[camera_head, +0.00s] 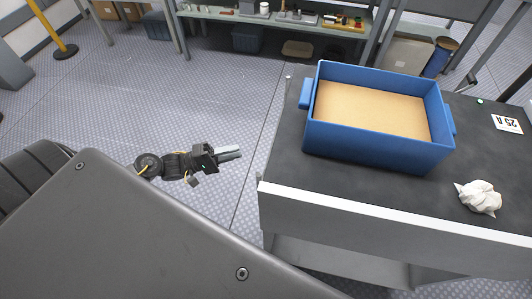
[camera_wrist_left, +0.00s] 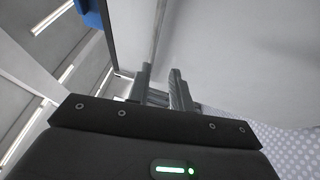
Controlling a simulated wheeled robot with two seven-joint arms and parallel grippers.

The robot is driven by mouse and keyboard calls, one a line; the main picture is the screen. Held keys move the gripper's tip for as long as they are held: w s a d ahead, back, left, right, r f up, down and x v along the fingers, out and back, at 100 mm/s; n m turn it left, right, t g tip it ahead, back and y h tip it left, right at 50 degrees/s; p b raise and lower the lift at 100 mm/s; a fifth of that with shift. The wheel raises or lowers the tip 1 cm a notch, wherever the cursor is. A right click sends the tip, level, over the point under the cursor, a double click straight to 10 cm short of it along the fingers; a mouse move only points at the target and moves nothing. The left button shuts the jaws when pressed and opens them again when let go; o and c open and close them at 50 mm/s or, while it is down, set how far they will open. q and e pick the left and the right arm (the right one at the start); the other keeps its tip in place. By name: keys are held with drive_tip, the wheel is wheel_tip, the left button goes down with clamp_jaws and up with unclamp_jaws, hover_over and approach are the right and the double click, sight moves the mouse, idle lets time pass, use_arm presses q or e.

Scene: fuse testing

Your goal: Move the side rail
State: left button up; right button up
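A pale side rail (camera_head: 390,214) runs along the near edge of the dark-topped table or cart, from its left corner to the right picture edge. My left gripper (camera_head: 240,153) is left of that corner, over the floor and apart from the rail. In the left wrist view, its two fingers (camera_wrist_left: 161,70) stand apart with a narrow gap and nothing between them. A large pale surface lies beyond the fingers there; I cannot tell whether it is the rail or the table's side. My right gripper is not in view.
A blue bin (camera_head: 378,150) with a tan bottom stands on the dark tabletop (camera_head: 340,180). A crumpled white item (camera_head: 480,198) and a "25 A" card (camera_head: 508,124) lie to its right. A shelf bench (camera_head: 270,18) stands behind.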

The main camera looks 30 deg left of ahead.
use_arm(q)
drive_tip(key=r+x, duration=0.1)
drive_tip(key=x, duration=1)
drive_tip(key=shift+s+h+p, duration=0.3)
drive_tip(key=shift+s+p, duration=0.05)
drive_tip(key=shift+p, duration=0.1)
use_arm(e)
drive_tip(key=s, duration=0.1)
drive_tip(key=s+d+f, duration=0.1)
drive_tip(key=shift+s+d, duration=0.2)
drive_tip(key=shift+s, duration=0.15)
use_arm(q)
drive_tip(key=shift+d, duration=0.1)
clamp_jaws()
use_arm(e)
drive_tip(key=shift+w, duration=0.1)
